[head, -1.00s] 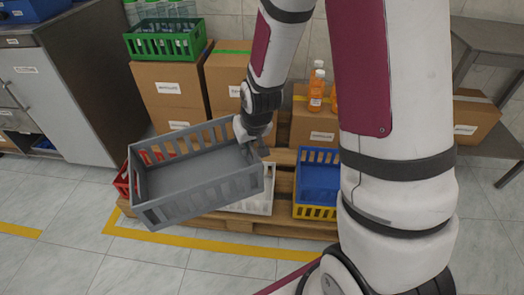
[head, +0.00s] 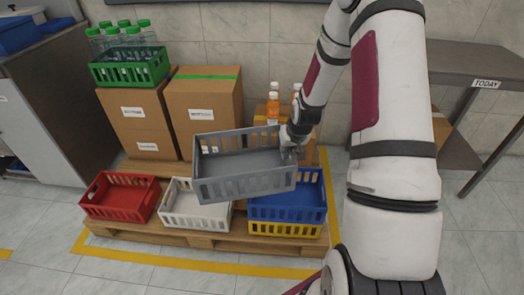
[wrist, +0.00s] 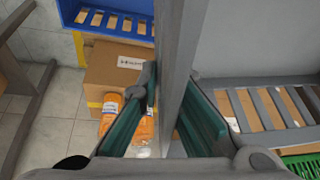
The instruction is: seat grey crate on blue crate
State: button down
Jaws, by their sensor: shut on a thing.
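The grey crate (head: 246,186) is empty and hangs in the air in the head view, tilted a little. My gripper (head: 291,149) is shut on its right wall; in the wrist view the two fingers (wrist: 166,112) clamp the grey wall (wrist: 178,60) from both sides. The blue crate (head: 300,212) sits on a yellow crate (head: 284,229) on the pallet, below and to the right of the grey crate. The grey crate hides part of the blue crate's back left. The blue crate also shows in the wrist view (wrist: 104,27).
A white crate (head: 196,222) and a red crate (head: 110,214) stand left on the pallet (head: 180,236). Behind are cardboard boxes (head: 204,130), a green crate (head: 130,80) with bottles, and orange bottles (head: 273,108). A table (head: 480,66) stands at right.

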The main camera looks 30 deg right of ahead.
jog(key=s+d+f+m+h+p, duration=0.1)
jog(key=s+d+f+m+p, duration=0.15)
jog(key=d, duration=0.55)
jog(key=s+d+f+m+p, duration=0.15)
jog(key=s+d, duration=0.25)
jog(key=d, duration=0.4)
jog(key=shift+n, duration=0.5)
jog(key=shift+f+b, duration=2.3)
jog(key=shift+f, duration=1.4)
jog(key=shift+f+b, duration=0.8)
jog(key=shift+f, duration=0.15)
jog(key=c, duration=1.7)
grip_release()
jog(key=shift+s, duration=0.1)
jog(key=shift+f, duration=0.1)
jog(key=v, duration=1.2)
jog(key=shift+w, duration=0.25)
